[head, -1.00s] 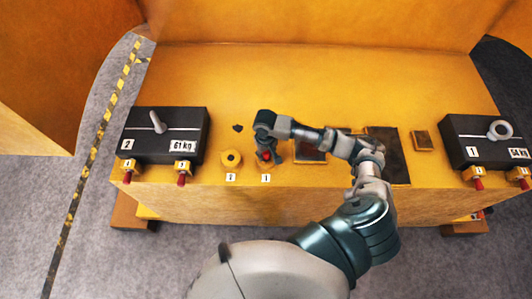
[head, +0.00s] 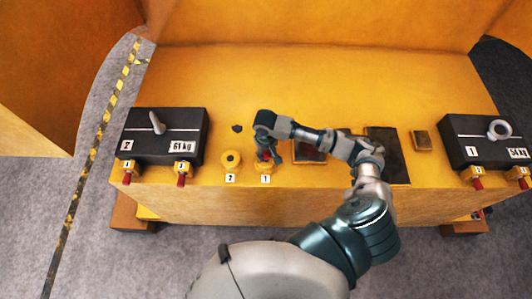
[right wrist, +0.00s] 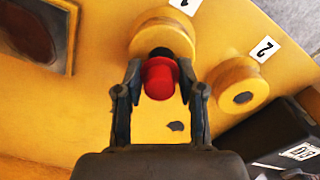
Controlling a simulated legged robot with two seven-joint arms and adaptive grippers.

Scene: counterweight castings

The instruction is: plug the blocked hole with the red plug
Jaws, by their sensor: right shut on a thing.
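My right gripper (head: 266,154) is at the yellow round boss labelled 1 (head: 264,169). In the right wrist view its two fingers (right wrist: 161,82) are shut on the red plug (right wrist: 159,79), at the edge of boss 1 (right wrist: 150,37). A dark round patch shows just beyond the red end; I cannot tell whether it is the hole or part of the plug, nor whether the plug touches the boss. Boss 2 (head: 231,159), with a dark open centre, stands beside it; it also shows in the right wrist view (right wrist: 238,86). My left gripper is out of view.
A dark block marked 61 kg (head: 165,134) stands left, another block (head: 478,142) right, each with red-tipped yellow fittings at its front. Dark plates (head: 388,150) lie on the yellow deck right of the bosses. A dark chip (head: 237,128) lies behind boss 2. The deck's back is clear.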

